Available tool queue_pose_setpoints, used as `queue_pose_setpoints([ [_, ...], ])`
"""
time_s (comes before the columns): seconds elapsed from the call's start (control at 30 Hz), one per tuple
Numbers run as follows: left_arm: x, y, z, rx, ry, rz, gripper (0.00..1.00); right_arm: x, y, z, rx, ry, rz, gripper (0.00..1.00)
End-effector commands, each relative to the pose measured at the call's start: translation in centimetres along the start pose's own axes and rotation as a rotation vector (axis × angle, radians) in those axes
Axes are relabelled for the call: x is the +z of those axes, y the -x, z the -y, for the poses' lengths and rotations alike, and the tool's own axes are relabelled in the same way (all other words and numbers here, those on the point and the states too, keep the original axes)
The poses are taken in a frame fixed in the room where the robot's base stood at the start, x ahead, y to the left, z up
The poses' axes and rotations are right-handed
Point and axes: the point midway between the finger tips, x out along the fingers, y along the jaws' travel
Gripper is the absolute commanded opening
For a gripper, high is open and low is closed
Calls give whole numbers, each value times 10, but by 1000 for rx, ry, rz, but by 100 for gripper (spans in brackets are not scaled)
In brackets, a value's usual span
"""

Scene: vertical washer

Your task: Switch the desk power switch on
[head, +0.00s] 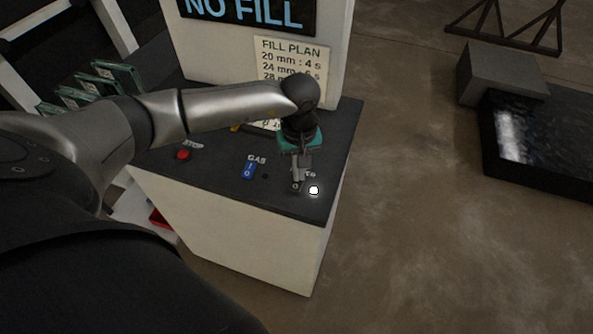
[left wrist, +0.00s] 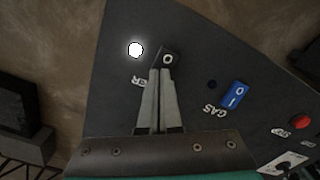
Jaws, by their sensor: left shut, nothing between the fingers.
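My right gripper is not in view.
On the desk (head: 215,185), a blue GAS rocker (head: 249,170) and a red STOP button (head: 183,155) lie left of my gripper. A white panel (head: 205,55) with a FILL PLAN sheet (head: 290,60) stands behind. A dark tank (head: 545,140) stands on the floor at right.

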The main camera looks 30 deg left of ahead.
Motion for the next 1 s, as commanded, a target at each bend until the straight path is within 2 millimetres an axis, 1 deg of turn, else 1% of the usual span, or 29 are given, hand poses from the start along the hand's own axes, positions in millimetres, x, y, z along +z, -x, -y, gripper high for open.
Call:
queue_pose_setpoints([
  [0.03,1,-3,1,-3,0,2,0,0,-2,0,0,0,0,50],
  [0.13,1,-2,1,-3,-1,3,0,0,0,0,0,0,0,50],
  [0.27,2,4,1,-3,-1,4,0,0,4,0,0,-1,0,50],
  [1.0,1,65,0,-2,0,1,0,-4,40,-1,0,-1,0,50],
])
